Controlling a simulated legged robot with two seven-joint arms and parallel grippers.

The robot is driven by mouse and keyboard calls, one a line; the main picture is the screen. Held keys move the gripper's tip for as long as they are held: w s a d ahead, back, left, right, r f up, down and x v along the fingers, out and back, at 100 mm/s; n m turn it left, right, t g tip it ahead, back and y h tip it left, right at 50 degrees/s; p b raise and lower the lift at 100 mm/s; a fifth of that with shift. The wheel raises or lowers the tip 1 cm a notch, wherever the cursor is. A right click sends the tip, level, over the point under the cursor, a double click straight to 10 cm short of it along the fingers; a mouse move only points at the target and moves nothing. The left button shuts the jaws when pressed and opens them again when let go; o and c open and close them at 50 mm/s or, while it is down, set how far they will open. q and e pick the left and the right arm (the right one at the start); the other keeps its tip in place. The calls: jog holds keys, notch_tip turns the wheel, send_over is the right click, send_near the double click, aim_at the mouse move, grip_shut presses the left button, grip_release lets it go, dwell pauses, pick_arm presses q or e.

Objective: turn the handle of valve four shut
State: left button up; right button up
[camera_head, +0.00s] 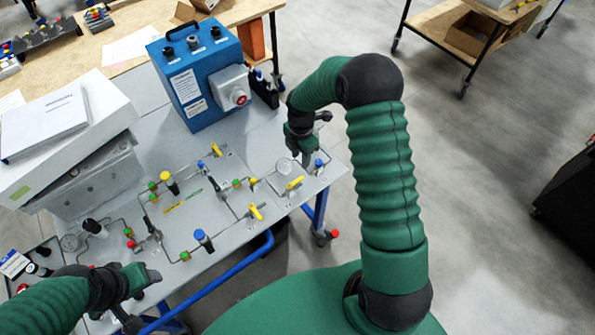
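The panel (225,240) on the bench carries thin tubing and several valves. Yellow handles show at the upper middle (218,151), the lower middle (255,212) and the right (294,184). No number is readable, so I cannot tell which is valve four. My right gripper (306,158) is over the panel's right end, close to a blue-topped fitting (319,164) and a round gauge (283,167). Whether it touches anything is unclear, and its fingers are partly hidden. My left gripper (143,290) is at the panel's lower left, small and dark, its finger gap unclear.
A blue box (196,78) with a red button stands at the back of the bench. A white box with papers (62,135) sits at the left. A blue rail (215,283) runs along the front edge. A wheeled cart (450,30) stands at the back right; open floor lies before it.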

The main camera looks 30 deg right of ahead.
jog(key=p, duration=0.1)
send_over(299, 178)
jog(key=s, duration=0.2)
notch_tip(299, 178, down, 5)
jog(key=f, duration=0.2)
jog(key=w+f+p, duration=0.1)
jog(key=f, duration=0.2)
jog(key=w+f, duration=0.1)
jog(key=f, duration=0.1)
jog(key=shift+w+a+f, duration=0.1)
jog(key=shift+w+f, duration=0.05)
jog(key=shift+f, duration=0.2)
jog(key=shift+f+p, duration=0.2)
jog(key=shift+p, duration=0.1)
jog(key=shift+s, duration=0.5)
jog(key=shift+w+f, duration=0.1)
jog(key=shift+w, duration=0.2)
jog(key=c, duration=0.7)
grip_shut()
pick_arm(q)
jog(key=r, duration=0.2)
jog(key=shift+w+r, duration=0.3)
jog(key=shift+r, duration=0.05)
